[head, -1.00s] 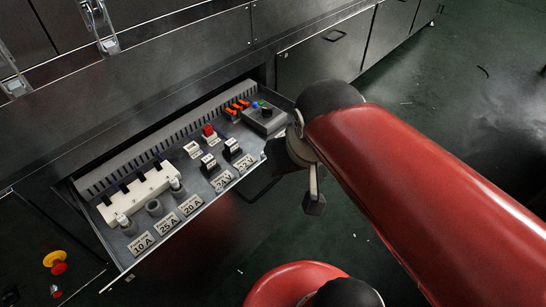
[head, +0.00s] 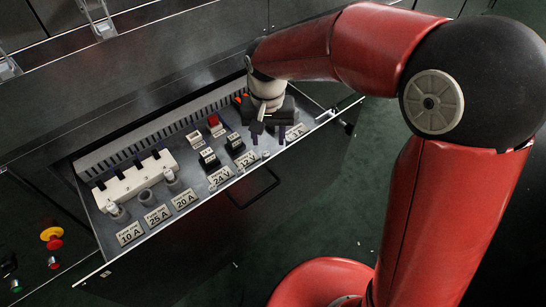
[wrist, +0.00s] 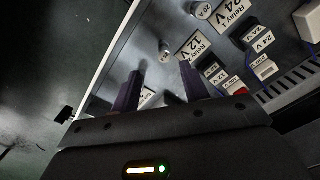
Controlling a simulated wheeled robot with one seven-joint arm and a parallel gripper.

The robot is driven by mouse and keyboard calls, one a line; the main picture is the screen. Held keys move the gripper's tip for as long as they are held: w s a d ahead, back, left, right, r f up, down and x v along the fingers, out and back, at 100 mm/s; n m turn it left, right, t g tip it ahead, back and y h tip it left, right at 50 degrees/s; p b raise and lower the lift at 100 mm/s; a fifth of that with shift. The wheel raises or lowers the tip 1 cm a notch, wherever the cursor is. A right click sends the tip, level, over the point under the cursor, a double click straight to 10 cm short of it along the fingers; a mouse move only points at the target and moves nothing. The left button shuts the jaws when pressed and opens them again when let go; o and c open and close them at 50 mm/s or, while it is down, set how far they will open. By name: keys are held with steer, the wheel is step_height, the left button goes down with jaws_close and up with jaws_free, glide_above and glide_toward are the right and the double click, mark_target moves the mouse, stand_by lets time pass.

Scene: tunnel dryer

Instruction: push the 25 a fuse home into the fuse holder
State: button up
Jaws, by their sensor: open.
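The 25 A fuse holder (head: 147,197) is a grey round socket behind the "25 A" label (head: 157,215). It looks empty. Two small pale cylinders lie along the drawer's front strip: one (head: 266,155) right of the "12 V" label and one (head: 212,187) by the "24 V" label. They also show in the wrist view, the first (wrist: 165,52) just beyond my fingers and the second (wrist: 204,11) farther off. I cannot read which is the 25 A fuse. My gripper (head: 270,132) is open and empty over the drawer's right end; its fingers also show in the wrist view (wrist: 161,75).
The 10 A (head: 115,211) and 20 A (head: 171,179) holders have fuses standing in them. Black relays (head: 209,158), a red-topped block (head: 214,123) and a white block (head: 130,182) stand in the open drawer (head: 110,250). A handle (head: 255,190) juts from its front.

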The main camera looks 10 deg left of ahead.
mark_target(266, 154)
steer(key=f, duration=0.6)
steer(key=shift+a+b, duration=0.35)
steer(key=shift+r, duration=0.1)
jaws_close()
